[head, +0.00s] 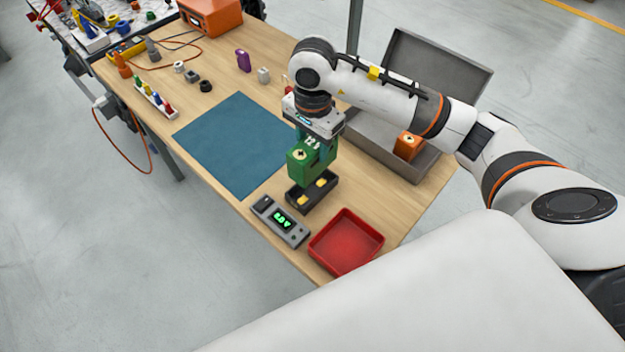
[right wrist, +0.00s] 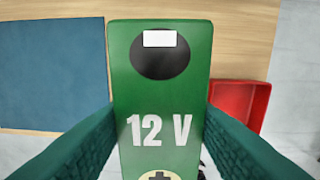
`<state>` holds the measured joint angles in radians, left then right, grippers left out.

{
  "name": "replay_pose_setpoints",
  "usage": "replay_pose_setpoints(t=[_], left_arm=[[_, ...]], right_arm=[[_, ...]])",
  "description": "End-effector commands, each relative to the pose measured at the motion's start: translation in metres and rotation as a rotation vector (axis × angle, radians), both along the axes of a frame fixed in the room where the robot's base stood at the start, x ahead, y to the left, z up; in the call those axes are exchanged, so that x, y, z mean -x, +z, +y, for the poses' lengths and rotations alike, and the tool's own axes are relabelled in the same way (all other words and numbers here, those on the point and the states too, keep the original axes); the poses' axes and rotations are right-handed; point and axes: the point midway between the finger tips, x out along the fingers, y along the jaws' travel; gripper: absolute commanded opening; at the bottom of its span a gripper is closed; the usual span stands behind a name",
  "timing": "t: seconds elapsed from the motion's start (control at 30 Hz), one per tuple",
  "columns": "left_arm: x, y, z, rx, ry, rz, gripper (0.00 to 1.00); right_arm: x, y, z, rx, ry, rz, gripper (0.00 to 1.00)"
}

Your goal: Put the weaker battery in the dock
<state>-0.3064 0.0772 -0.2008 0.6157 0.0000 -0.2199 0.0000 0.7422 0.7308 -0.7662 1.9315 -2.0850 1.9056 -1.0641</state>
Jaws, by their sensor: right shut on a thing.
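My right gripper (head: 312,147) is shut on a green battery (head: 302,160). The right wrist view shows the battery's green face (right wrist: 160,95) marked "12 V", between the two teal fingers. The battery hangs upright at a black cradle (head: 299,205) with yellow pads; I cannot tell whether they touch. A grey meter (head: 291,232) with a lit green readout, too small to read surely, lies beside the cradle. An orange battery-like block (head: 407,147) stands in the open grey case (head: 430,167). I cannot tell for sure which holder is the dock. My left gripper is not in view.
A red tray (head: 346,241) sits at the near table corner, right of the meter. A blue mat (head: 232,140) lies left of the cradle, clear. A purple block (head: 243,61) and small parts stand farther back, with an orange box (head: 211,14) at the far end.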

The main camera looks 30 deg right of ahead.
Motion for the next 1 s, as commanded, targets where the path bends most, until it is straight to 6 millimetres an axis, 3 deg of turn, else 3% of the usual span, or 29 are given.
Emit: replay_pose_setpoints(t=[0.33,0.57,0.83,1.0], left_arm=[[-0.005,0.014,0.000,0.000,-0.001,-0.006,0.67],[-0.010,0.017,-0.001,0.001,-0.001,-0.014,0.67],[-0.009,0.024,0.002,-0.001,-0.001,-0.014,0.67],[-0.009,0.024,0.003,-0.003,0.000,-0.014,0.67]], right_arm=[[-0.001,-0.048,-0.001,-0.002,-0.025,0.003,0.00],[-0.002,-0.063,0.000,-0.002,-0.024,0.001,0.00],[-0.001,-0.093,0.000,-0.002,-0.024,0.001,0.00],[-0.002,-0.096,0.000,-0.002,-0.022,-0.003,0.00]])
